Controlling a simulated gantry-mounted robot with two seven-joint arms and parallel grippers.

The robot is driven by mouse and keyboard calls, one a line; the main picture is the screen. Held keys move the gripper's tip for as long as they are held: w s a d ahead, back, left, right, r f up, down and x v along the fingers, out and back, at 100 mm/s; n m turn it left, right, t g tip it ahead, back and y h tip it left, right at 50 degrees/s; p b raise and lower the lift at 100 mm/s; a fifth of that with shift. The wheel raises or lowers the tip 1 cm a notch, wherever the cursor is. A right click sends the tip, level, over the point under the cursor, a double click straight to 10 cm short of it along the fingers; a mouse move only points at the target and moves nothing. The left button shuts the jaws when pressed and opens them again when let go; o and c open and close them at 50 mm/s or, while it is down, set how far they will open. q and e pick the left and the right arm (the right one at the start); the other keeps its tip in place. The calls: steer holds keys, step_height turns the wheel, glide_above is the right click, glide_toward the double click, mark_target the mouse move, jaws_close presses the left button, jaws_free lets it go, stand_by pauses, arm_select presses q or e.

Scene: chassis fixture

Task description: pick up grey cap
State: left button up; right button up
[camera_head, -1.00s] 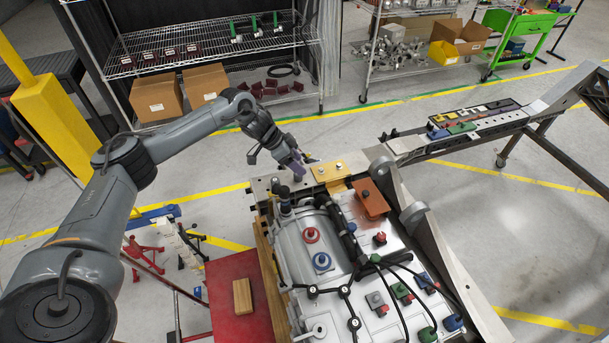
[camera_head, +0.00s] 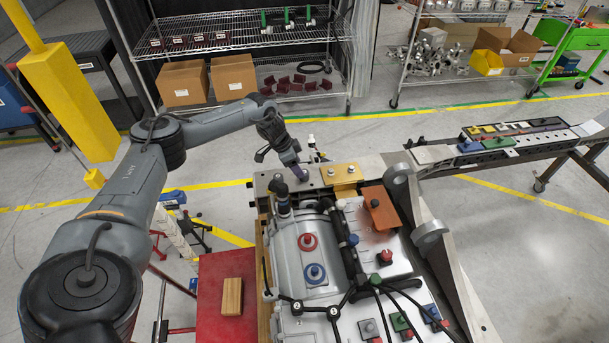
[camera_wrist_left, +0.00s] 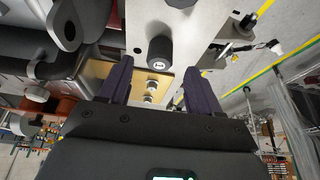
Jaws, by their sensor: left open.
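A dark grey round cap (camera_wrist_left: 159,52) stands on the light metal plate in the left wrist view, ahead of and between my fingers. My left gripper (camera_head: 298,173) is over the far left end of the chassis fixture in the head view, fingers pointing down. Its two dark purple fingers (camera_wrist_left: 150,82) are apart with nothing held between them. In the head view the gripper seems to cover the cap, so I cannot make it out there. A grey knobbed part (camera_head: 369,328) sits at the near end of the fixture. My right gripper is not in view.
A gold plate with two bolts (camera_head: 342,174) lies just right of the gripper. A dark upright knob (camera_head: 281,196) stands close on the near side. Red (camera_head: 308,242) and blue (camera_head: 315,273) round caps sit on the housing. A tray of coloured parts (camera_head: 510,135) is at right.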

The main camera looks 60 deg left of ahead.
arm_select(q)
steer(key=shift+x, duration=2.55)
steer(key=shift+w, duration=0.15)
steer(key=shift+c, duration=0.3)
jaws_close()
